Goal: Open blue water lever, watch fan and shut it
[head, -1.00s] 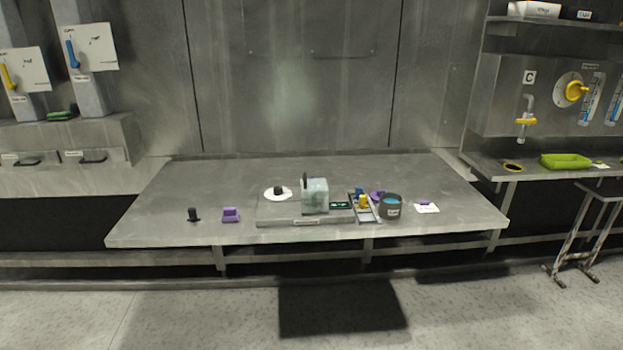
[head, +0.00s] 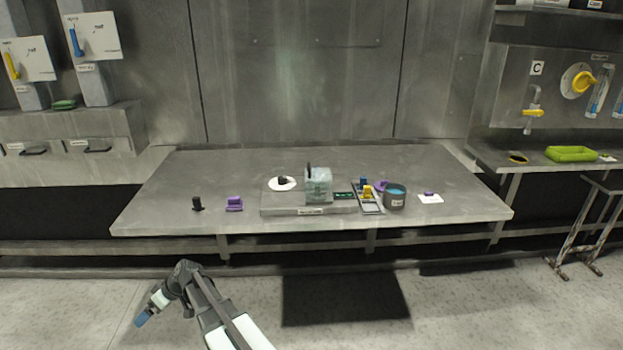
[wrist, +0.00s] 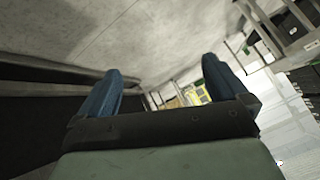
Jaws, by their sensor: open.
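The blue lever (head: 76,42) is on a white panel (head: 101,35) on a grey post at the upper left of the head view. It stands nearly upright, leaning slightly. I cannot pick out a fan for certain. My gripper (head: 141,319) is low at the bottom left of the head view, in front of the table and well below and apart from the lever. In the wrist view its two blue fingers (wrist: 165,80) are spread apart, with nothing held between them. The lever is not recognisable in the wrist view.
A yellow lever (head: 12,66) is left of the blue one. Drawers (head: 97,148) sit below. The metal table (head: 160,185) carries a clear box (head: 318,186), a dark cup (head: 395,197) and small purple pieces.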

